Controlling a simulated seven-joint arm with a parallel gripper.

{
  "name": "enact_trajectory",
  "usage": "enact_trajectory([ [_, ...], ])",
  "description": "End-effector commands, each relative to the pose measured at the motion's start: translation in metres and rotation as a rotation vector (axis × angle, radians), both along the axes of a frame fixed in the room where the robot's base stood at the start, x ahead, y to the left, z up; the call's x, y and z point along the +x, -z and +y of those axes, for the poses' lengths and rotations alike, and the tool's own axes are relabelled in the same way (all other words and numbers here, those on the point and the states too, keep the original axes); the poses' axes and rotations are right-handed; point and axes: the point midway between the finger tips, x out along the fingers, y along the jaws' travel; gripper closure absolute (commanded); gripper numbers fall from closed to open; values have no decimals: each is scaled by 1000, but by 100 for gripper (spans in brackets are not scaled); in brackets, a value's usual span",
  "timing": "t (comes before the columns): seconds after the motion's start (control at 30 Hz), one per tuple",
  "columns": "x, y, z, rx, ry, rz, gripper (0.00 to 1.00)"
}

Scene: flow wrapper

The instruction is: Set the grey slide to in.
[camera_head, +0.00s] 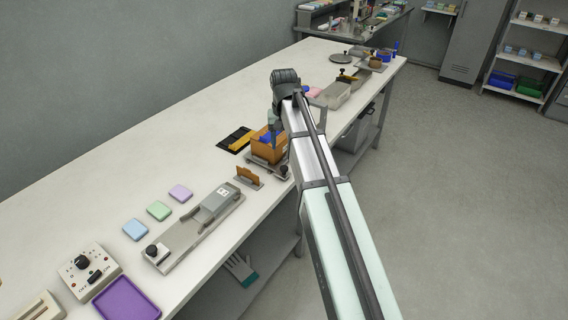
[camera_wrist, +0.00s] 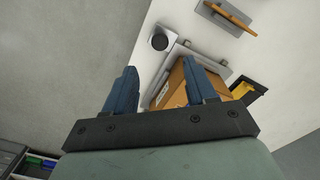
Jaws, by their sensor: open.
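My gripper (camera_wrist: 159,67) is open, its two blue fingers apart with nothing seen between them. It hangs over the grey-based fixture with the orange-brown box (camera_wrist: 175,88). In the head view my arm partly hides this box (camera_head: 262,152) and its grey base (camera_head: 253,161). A round dark knob (camera_wrist: 160,42) sits on a grey part at the fixture's edge, beyond the fingertips; a dark knob (camera_head: 283,170) also shows there in the head view. A longer grey device (camera_head: 190,235) with a black knob (camera_head: 151,250) lies nearer. I cannot tell for sure which part is the grey slide, nor its position.
A brown upright plate on a grey base (camera_head: 248,178) stands between the two fixtures, also in the wrist view (camera_wrist: 232,17). Blue, green and purple pads (camera_head: 158,210), a control box (camera_head: 88,272) and a purple tray (camera_head: 126,299) lie nearer. The wall side of the bench is largely clear.

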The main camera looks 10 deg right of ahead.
Motion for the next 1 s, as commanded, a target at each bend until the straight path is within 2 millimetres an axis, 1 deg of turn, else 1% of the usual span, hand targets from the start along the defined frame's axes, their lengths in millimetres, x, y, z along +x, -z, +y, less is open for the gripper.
enact_trajectory([
  [0.03, -1, 9, 0, 0, 0, 2, 44],
  [0.3, -1, 50, 0, 0, 0, 2, 44],
  [0.5, -1, 75, 0, 0, 0, 1, 44],
  [0.7, 0, 89, 0, 0, 0, 0, 44],
  [1.0, 0, 93, 0, 0, 0, -1, 44],
])
